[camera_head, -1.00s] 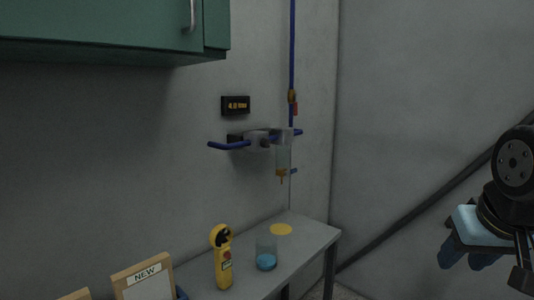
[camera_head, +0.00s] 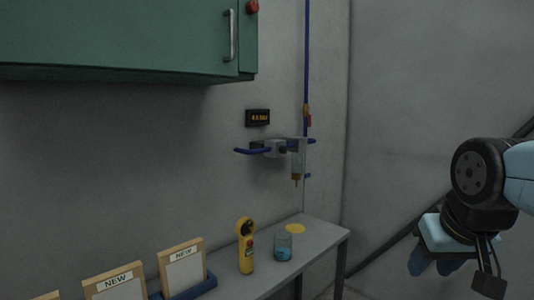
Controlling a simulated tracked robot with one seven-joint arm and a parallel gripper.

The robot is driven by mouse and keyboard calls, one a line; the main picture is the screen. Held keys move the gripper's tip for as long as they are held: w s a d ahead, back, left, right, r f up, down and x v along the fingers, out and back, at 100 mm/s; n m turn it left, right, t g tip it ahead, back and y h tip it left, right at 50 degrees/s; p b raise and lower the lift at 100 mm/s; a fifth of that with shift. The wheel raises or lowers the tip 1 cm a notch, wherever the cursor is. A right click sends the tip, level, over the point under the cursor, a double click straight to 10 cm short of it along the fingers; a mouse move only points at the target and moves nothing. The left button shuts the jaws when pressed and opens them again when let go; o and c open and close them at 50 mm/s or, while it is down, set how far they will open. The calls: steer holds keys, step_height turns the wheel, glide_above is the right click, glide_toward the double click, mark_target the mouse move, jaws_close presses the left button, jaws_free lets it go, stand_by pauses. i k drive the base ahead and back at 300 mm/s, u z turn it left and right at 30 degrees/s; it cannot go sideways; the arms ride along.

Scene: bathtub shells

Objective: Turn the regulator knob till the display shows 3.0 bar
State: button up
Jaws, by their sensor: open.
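The regulator (camera_head: 275,148) is a grey block on the back wall with blue pipe on both sides. A small dark round knob (camera_head: 283,150) shows on its front. A clear bowl with an amber tip (camera_head: 297,165) hangs at its right. The black display (camera_head: 257,117) above it has orange characters; they are too small to read surely. My gripper (camera_head: 433,262) is at the right, far from the knob and touching nothing. Its blue fingers point down, are open, and hold nothing that I can see.
A green cabinet (camera_head: 130,40) overhangs at upper left. A grey bench (camera_head: 322,238) below the regulator bears a yellow handheld device (camera_head: 246,248), a glass with blue content (camera_head: 283,247), a yellow disc (camera_head: 295,229) and framed "NEW" signs (camera_head: 183,270). A blue vertical pipe (camera_head: 307,60) has an orange valve (camera_head: 307,113).

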mark_target(283, 149)
steer(key=u, duration=0.45)
steer(key=i, duration=1)
